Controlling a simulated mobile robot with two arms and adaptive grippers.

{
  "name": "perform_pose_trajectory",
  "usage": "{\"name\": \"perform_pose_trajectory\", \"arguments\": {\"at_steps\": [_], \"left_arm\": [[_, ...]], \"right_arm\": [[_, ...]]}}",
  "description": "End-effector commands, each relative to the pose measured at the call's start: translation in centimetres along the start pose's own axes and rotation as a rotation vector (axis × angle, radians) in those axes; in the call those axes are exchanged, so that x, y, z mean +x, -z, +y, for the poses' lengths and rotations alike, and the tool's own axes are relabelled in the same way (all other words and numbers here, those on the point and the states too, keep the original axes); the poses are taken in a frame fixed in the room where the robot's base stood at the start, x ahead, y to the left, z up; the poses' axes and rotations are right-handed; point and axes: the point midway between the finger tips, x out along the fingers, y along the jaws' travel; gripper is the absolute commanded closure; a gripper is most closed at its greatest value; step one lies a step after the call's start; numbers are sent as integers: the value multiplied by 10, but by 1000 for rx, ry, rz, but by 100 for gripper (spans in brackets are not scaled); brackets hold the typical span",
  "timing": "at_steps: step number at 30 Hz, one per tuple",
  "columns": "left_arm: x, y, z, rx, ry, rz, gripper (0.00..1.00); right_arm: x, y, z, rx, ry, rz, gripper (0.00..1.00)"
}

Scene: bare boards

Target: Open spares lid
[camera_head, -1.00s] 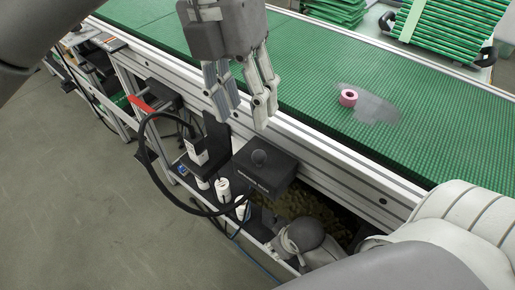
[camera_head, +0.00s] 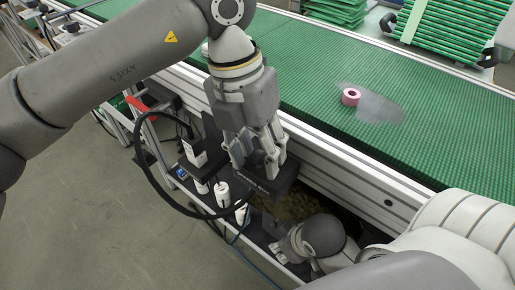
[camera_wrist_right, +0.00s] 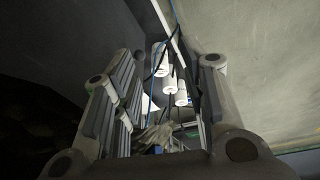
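The spares box lid (camera_head: 268,194), black with small pale lettering along its front edge, sits beside the conveyor frame in the head view. My left gripper (camera_head: 257,170) points down over it, with its fingertips at the lid's top. The lid's dark round knob, seen earlier, is hidden behind the fingers, and whether they grip it is unclear. My right gripper (camera_wrist_right: 160,110) is open in the right wrist view, with its fingers wide apart and nothing clearly between them. In the head view the right wrist is low beside the box, its fingers mostly hidden.
White cylinders (camera_head: 222,194) stand on the dark shelf left of the lid, near a black cable loop (camera_head: 146,165). A red handle (camera_head: 137,104) is further left. Open floor lies at lower left.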

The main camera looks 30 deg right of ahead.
Motion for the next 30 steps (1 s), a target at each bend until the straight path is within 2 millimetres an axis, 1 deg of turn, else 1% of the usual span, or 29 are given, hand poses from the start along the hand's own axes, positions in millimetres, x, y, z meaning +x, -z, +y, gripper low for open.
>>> {"name": "perform_pose_trajectory", "arguments": {"at_steps": [1, 9, 10, 20, 25, 26, 28, 30], "left_arm": [[0, 0, 0, 0, 0, 0, 63], [0, 0, 0, 1, 0, 0, 97], [0, 0, 0, 1, 0, 0, 100], [-1, 0, 0, 0, 9, 2, 100], [-5, -1, 2, -5, 60, 10, 100], [-6, -1, 3, -6, 76, 13, 100], [-8, -1, 4, -8, 116, 22, 100], [-10, -2, 6, -10, 162, 31, 100]], "right_arm": [[0, 0, 0, 0, 0, 0, 60], [0, 0, 0, 0, 0, -1, 60], [0, 0, 0, 0, 0, -1, 60], [0, 0, 0, 0, 0, 1, 60], [2, 2, 0, -1, 0, 4, 60], [4, 2, 0, -1, 1, 4, 60], [17, 2, 0, 0, 1, -7, 60], [25, 2, -1, -1, 3, -10, 60]]}}
